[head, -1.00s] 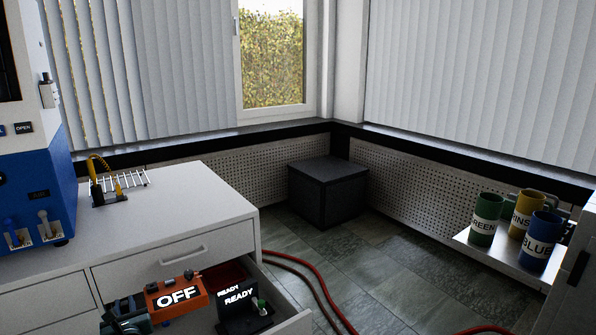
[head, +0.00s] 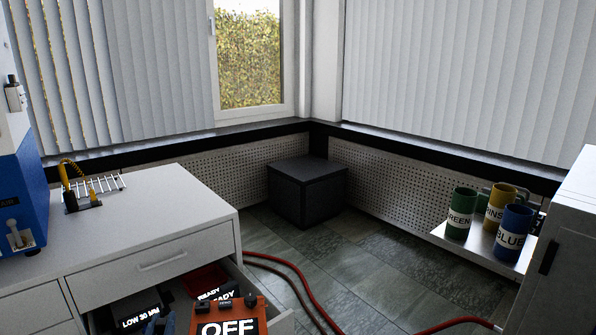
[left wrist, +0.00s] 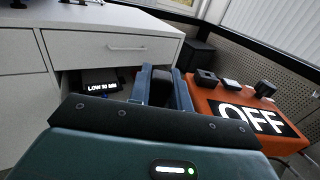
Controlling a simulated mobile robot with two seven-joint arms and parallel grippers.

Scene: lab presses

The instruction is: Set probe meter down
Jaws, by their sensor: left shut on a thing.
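The probe meter is an orange box (head: 228,313) with a black panel reading OFF, at the bottom of the head view, overlapping the front of the open drawer. It also shows large at the right of the left wrist view (left wrist: 207,108). My left gripper (left wrist: 160,86) is shut on a dark part at the meter's left side. In the head view only a blue bit of this gripper (head: 158,325) shows at the bottom edge. The meter appears held up. What lies under it is hidden. My right gripper is not in view.
The open drawer (head: 283,322) holds a black unit reading LOW 30 MIN (head: 137,316), units reading READY (head: 218,291) and a red item. The white counter (head: 160,215) has bare room beside a wire rack with a yellow cable (head: 92,188). Labelled mugs (head: 488,222) stand right. Red hose crosses the floor.

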